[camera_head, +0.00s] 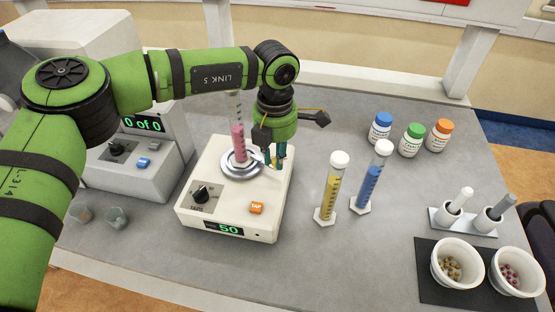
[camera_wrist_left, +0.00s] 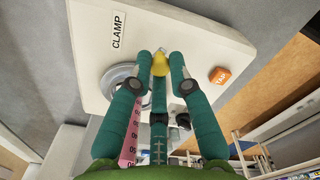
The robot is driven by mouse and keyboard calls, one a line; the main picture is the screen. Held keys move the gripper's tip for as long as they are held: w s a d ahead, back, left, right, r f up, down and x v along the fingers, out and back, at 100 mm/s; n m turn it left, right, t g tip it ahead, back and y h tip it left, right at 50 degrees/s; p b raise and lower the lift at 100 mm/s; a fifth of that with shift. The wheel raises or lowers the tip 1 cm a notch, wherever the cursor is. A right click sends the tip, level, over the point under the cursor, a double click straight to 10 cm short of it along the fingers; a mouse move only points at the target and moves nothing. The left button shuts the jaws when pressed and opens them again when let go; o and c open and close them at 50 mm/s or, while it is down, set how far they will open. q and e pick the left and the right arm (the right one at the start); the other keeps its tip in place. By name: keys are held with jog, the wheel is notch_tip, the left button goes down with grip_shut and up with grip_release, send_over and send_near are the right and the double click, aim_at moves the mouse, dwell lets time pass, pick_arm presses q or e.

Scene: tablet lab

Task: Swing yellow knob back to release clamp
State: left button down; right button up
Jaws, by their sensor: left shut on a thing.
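The yellow knob (camera_wrist_left: 160,66) sits on the cream tapping machine beside the CLAMP label (camera_wrist_left: 118,30). My left gripper (camera_wrist_left: 160,62) has its teal fingers closed around this knob in the left wrist view. In the head view the left gripper (camera_head: 276,160) reaches down at the right of the round metal platform, and its fingers mostly hide the knob. A cylinder with pink contents (camera_head: 239,143) stands upright on the platform. The tapping machine (camera_head: 228,205) shows 50 on its display. My right gripper is not in view.
Yellow (camera_head: 332,188) and blue (camera_head: 371,186) capped cylinders stand right of the machine. Several capped bottles (camera_head: 412,140) stand behind. Two mortars with pestles (camera_head: 462,212) and two white bowls (camera_head: 457,262) are at the right. A second machine (camera_head: 135,170) reads 0 of 0 at left.

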pick_arm(q)
jog(key=m+b, duration=0.1)
jog(key=a+m+b, duration=0.1)
jog(key=m+b, duration=0.1)
jog(key=s+m+b, duration=0.1)
jog(key=shift+s+a+f+m, duration=0.15)
jog(key=shift+f+m, duration=0.1)
jog(key=shift+m, duration=0.15)
jog(key=shift+s+a+r+m+b, duration=0.1)
jog(key=shift+a+m+b, duration=0.1)
jog(key=shift+m+b, duration=0.35)
jog(key=shift+s+a+m+b, duration=0.1)
jog(key=shift+a+m+b, duration=0.1)
jog(key=shift+m+b, duration=0.35)
jog(key=shift+a+r+m+b, duration=0.1)
jog(key=shift+a+m+b, duration=0.2)
jog(key=shift+m, duration=0.35)
jog(key=shift+a+m+b, duration=0.15)
jog(key=shift+m+b, duration=0.1)
jog(key=shift+m, duration=0.4)
jog(key=shift+s, duration=0.1)
jog(key=c, duration=1.2)
grip_release()
jog(key=shift+o, duration=0.2)
jog(key=shift+r, duration=0.1)
